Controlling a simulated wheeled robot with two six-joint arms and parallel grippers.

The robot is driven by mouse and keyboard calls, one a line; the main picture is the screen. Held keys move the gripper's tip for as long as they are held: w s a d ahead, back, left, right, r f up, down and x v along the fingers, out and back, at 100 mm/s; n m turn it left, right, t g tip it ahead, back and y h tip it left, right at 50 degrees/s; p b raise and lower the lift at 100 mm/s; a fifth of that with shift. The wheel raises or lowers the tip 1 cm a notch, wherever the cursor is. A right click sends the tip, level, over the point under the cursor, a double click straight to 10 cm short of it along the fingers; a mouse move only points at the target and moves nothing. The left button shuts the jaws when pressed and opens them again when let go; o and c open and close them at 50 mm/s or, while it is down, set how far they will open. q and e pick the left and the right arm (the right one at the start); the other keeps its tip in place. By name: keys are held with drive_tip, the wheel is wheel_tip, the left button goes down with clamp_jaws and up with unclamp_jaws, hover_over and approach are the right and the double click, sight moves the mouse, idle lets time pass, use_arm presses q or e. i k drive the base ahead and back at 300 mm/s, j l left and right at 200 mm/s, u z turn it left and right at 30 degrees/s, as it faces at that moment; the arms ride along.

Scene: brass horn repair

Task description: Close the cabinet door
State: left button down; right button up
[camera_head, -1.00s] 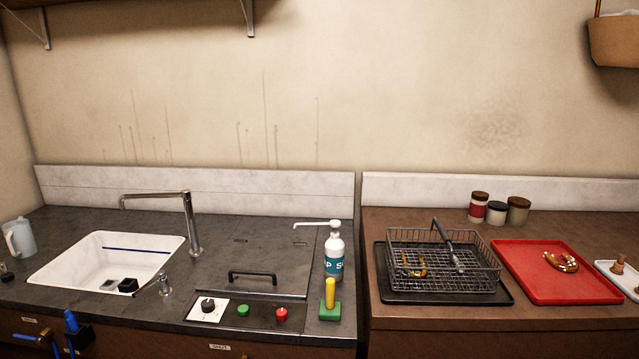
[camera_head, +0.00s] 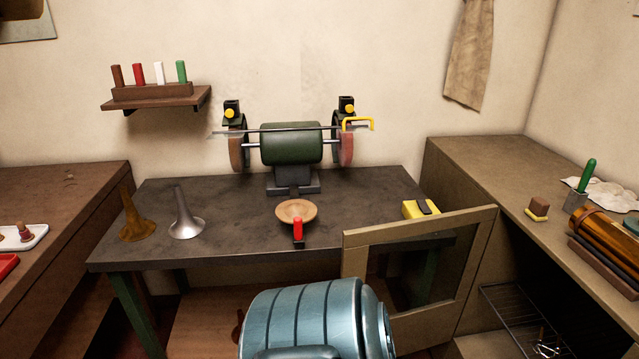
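The cabinet door (camera_head: 358,241) is a light wooden frame around a darker panel that looks like glass. It stands open in the camera_head view, right of centre, swung out in front of the dark bench. The cabinet (camera_head: 470,165) is the brown counter unit along the right wall. Its dark opening shows a wire rack (camera_head: 507,309) with small shiny items.
The bench (camera_head: 240,215) bears a green grinder (camera_head: 291,143), a wooden bowl (camera_head: 296,207) and two horn bells. A yellow item (camera_head: 421,210) lies near the door's top.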

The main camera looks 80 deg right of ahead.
sight(421, 329)
drive_tip(key=z, duration=4.25)
